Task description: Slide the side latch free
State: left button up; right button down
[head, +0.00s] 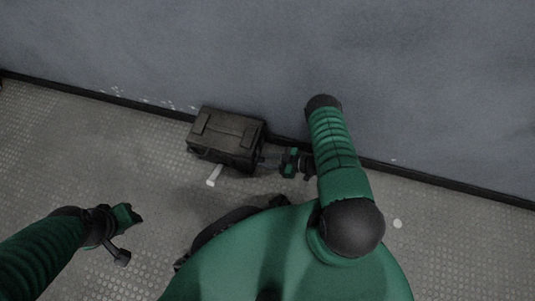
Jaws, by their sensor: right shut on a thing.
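A dark box-shaped capacitor bank (235,124) stands on the floor against the wall, near the middle of the head view. My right gripper (270,161) is at the box's right side, low down, shut on the side latch there. The latch is small and dark, mostly hidden by the jaws, so its exact position cannot be made out. My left gripper (134,214) hangs over the floor at lower left, well apart from the box; its jaws are too small and dark to read.
A short pale cylinder (214,176) sticks out at the front of the box. The grey wall (250,60) with its dark skirting runs close behind the box. The patterned metal floor (100,150) is clear to the left. A small pale disc (397,224) lies at right.

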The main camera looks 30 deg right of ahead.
jog(key=c, duration=1.2)
grip_release()
jog(key=p+v, duration=0.7)
jog(key=v, duration=0.9)
jog(key=shift+s+d, duration=0.3)
jog(key=shift+s, duration=0.05)
